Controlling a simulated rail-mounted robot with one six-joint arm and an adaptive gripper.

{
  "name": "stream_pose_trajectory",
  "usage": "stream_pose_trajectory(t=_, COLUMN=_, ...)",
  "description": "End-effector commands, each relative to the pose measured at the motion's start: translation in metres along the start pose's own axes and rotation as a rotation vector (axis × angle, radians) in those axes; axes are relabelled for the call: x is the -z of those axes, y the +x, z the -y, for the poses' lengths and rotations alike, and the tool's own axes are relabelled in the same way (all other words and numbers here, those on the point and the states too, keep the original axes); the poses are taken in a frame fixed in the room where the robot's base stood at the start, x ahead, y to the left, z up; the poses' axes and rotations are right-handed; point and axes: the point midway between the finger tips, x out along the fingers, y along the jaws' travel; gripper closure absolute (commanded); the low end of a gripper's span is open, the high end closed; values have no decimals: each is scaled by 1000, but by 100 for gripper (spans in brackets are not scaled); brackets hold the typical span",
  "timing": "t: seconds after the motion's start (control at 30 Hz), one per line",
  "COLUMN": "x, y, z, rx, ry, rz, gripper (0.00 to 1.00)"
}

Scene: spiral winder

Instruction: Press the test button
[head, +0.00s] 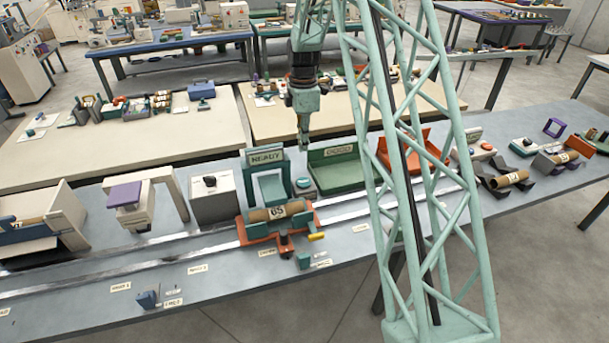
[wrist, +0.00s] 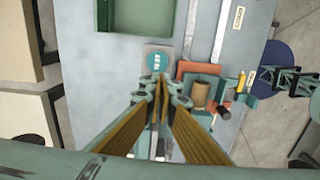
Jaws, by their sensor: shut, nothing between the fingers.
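The test button appears to be the round teal button (head: 303,183) on a small grey box, between the station with the READY sign (head: 267,157) and a green tray. In the wrist view the teal button (wrist: 158,60) carries light lettering too small to read. My gripper (head: 304,147) is shut and empty, pointing down, and appears above the button box and apart from it. In the wrist view my closed fingertips (wrist: 159,80) appear just below the button in the picture. The exact height gap cannot be told.
A brown tube labelled 65 (head: 281,212) lies in an orange cradle (head: 255,233) in front of the READY sign. The green tray (head: 335,175) stands to the right of the button, an orange tray (head: 428,150) beyond it. A grey box with a black knob (head: 211,196) stands left.

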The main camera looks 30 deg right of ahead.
Motion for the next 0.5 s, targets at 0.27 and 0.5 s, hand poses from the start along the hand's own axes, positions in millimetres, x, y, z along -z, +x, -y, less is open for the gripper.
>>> stream_pose_trajectory(t=0.27, x=-6, y=17, z=-8, rx=8, ry=-35, rz=-1, gripper=100)
stream_pose_trajectory(t=0.5, x=-7, y=19, z=-9, rx=9, ry=-40, rz=-1, gripper=100)
